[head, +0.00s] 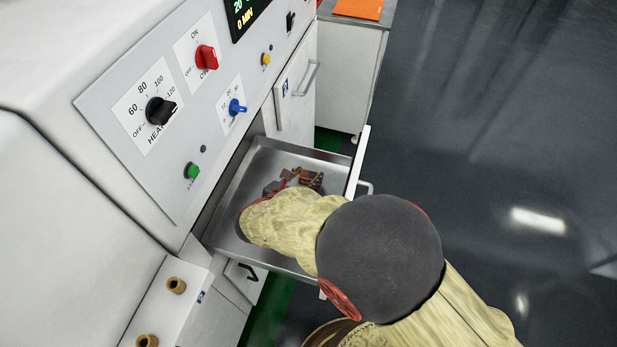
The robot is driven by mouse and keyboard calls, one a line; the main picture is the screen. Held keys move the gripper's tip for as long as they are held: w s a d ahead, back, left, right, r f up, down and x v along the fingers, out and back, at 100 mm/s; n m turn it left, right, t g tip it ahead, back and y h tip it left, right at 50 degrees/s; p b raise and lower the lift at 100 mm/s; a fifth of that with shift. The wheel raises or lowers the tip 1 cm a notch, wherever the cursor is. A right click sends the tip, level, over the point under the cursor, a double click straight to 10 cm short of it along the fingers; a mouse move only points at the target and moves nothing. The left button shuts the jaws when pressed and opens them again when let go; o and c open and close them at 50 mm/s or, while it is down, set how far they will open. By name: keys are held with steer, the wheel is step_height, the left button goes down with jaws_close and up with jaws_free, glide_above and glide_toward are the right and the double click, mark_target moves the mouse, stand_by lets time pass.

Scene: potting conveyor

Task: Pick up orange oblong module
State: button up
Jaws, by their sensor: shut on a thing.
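My arm in its tan cover reaches down into an open metal drawer (262,160). My gripper (300,179) is at its end, low over the drawer floor and partly hidden by the arm. It is shut on a small reddish-orange piece with dark parts (313,181), which I take to be the orange oblong module. The piece's full shape is hidden by the fingers. I cannot tell whether it touches the drawer floor or is lifted off it.
The drawer front (357,163) stands to the right of the gripper. A control panel (150,115) with knobs rises at left. A cabinet (352,75) bearing an orange flat object (359,9) stands behind. Open dark floor (500,120) lies right.

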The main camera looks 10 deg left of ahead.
steer(key=shift+c, duration=0.9)
